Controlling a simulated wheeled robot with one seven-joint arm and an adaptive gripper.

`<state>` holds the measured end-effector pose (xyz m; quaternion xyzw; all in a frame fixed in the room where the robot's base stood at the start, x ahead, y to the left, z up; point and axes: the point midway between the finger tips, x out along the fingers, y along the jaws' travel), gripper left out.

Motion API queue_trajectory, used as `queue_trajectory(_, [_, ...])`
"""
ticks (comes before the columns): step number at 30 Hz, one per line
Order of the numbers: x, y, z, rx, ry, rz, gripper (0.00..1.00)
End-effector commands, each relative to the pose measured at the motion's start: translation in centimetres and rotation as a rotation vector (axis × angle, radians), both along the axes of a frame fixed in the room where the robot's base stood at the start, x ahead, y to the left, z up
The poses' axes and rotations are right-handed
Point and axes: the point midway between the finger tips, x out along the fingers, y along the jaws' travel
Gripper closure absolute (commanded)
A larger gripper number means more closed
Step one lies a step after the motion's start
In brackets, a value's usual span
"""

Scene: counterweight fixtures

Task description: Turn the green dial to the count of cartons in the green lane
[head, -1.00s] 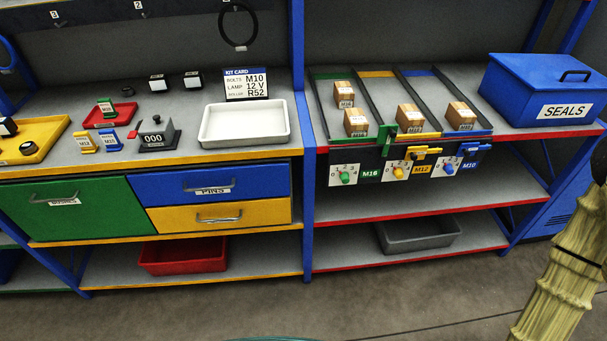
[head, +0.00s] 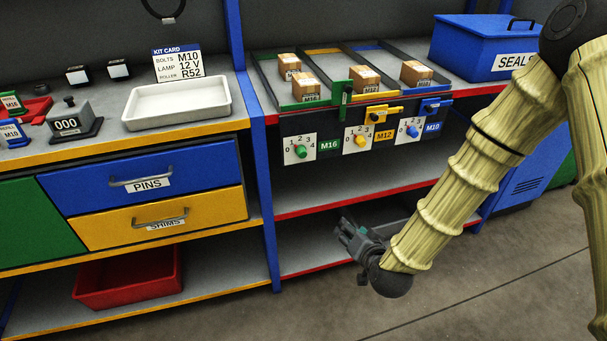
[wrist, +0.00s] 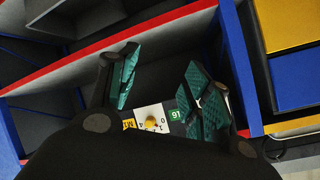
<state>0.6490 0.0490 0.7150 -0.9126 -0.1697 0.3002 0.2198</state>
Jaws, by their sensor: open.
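The green dial (head: 301,151) is on a white plate marked 0 to 3, left of the green M16 label (head: 329,146), on the shelf front. Its pointer is too small to read. The green lane, with a green gate (head: 341,95) at its front, holds two cartons, a rear one (head: 289,66) and a front one (head: 305,87). My gripper (head: 348,232) is open and empty, below and right of the green dial, in front of the lower shelf. In the wrist view its spread fingers (wrist: 163,92) frame the yellow dial (wrist: 151,121); the green dial does not show there.
The yellow dial (head: 359,140) and blue dial (head: 411,132) are to the right of the green one. Yellow and blue gate handles (head: 383,113) jut out above them. A blue SEALS box (head: 478,47) stands on the right. Open floor lies in front.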

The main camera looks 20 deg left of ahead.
Motion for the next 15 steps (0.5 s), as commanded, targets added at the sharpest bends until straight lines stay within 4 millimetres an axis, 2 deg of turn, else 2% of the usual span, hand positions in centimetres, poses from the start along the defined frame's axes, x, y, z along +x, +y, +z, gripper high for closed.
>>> queue_trajectory(1, [1.2,1.6,0.0,0.038,-0.050,0.004,0.51])
queue_trajectory(3, [2.5,3.7,1.8,0.091,-0.115,0.008,0.51])
queue_trajectory(9, [4.7,8.7,6.8,0.232,-0.267,0.029,0.51])
queue_trajectory(15, [5.3,11.3,10.2,0.316,-0.352,0.041,0.51])
